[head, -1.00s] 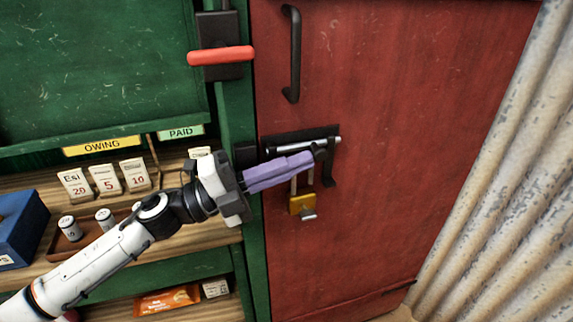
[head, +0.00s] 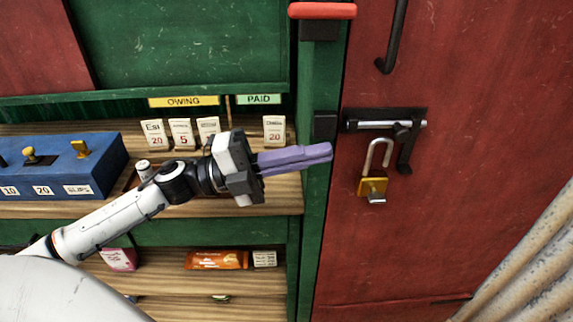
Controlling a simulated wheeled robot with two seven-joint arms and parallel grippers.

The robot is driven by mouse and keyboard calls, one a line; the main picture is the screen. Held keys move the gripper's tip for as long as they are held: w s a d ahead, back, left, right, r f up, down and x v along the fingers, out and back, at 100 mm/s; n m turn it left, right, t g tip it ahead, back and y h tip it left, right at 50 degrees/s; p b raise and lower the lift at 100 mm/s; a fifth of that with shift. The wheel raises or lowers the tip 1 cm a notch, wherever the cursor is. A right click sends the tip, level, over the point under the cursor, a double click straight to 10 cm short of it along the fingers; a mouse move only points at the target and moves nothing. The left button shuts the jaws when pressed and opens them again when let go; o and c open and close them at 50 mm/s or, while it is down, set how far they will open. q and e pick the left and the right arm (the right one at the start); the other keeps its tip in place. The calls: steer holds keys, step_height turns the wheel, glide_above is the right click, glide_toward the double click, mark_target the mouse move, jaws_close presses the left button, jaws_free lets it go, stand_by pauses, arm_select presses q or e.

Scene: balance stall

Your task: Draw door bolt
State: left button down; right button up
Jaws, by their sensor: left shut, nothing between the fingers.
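The door bolt (head: 372,125) is a silver rod in a black housing on the red door (head: 450,210), with a black handle (head: 406,150) hanging down at its right part. A brass padlock (head: 372,187) with an open-looking silver shackle hangs below the bolt, and a key-like silver piece sticks out under it. My left gripper (head: 330,153), with purple fingers, is shut and empty. It is left of the padlock, in front of the green door post, apart from bolt and padlock. My right gripper is not in view.
A black door handle (head: 394,40) is above the bolt. A red lever (head: 322,11) is on the green post. Shelves at left hold a blue box (head: 75,165) and several cards. Corrugated metal (head: 530,260) stands at the lower right.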

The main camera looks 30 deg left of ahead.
arm_select(q)
steer(key=v, duration=0.4)
stand_by(0.6)
